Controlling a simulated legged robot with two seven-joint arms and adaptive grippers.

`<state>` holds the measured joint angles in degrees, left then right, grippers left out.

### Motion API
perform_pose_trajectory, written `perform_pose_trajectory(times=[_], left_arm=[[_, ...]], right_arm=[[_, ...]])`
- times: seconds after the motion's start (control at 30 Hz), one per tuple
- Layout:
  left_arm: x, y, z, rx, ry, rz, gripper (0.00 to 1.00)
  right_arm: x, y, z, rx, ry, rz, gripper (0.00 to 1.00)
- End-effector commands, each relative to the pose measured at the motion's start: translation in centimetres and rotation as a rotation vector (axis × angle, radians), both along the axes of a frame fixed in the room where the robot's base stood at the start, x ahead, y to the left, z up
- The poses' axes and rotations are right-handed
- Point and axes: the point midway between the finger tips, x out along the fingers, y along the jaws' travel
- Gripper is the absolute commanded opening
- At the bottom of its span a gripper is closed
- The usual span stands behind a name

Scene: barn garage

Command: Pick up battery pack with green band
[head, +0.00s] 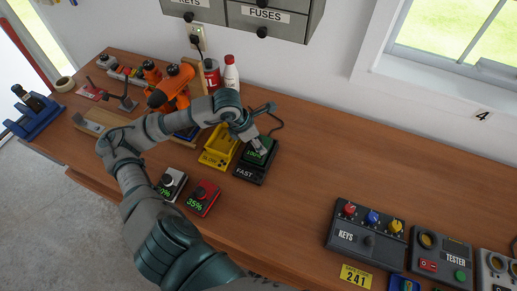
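A dark battery pack with a green-lit 100% readout (257,156) sits on the black charger marked FAST (248,176). My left gripper (258,138) is right over this pack, its fingers overlapping the pack's upper part. I cannot tell whether they touch it or how far apart they are. The pack's band is too small and covered to make out clearly. A pack with a pale band (180,179) and a red-banded pack reading 35% (205,194) lie on the bench nearer me. My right gripper is out of view.
A yellow charger (211,161) stands left of the black one. An orange drill (172,88), a red can and a white bottle (231,74) stand behind my arm. The KEYS box (366,241) and TESTER (440,262) are at front right. The bench's right middle is clear.

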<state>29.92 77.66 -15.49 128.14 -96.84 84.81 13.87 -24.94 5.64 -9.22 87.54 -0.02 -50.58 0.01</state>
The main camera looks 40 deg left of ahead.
Motion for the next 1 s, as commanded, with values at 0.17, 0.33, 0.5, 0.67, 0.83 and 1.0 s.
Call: perform_pose_trajectory(times=[0.17,0.33,0.5,0.67,0.83,1.0], left_arm=[[0.0,0.4,-0.1,-0.004,0.001,0.002,0.61],[0.1,0.6,-0.2,-0.006,0.002,0.002,0.19],[0.0,0.6,-0.3,-0.004,0.006,0.002,0.00],[0.0,0.6,-0.3,-0.001,0.007,0.003,0.00],[0.0,0.6,-0.3,-0.002,0.010,0.002,0.00],[0.0,0.5,1.0,-0.004,0.006,0.002,0.00]], right_arm=[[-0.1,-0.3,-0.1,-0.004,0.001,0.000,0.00],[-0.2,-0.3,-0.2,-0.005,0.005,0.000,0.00],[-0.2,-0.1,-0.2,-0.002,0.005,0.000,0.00],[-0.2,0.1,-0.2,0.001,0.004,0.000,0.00],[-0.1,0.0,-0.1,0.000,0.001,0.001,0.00],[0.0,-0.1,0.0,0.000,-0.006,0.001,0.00]])
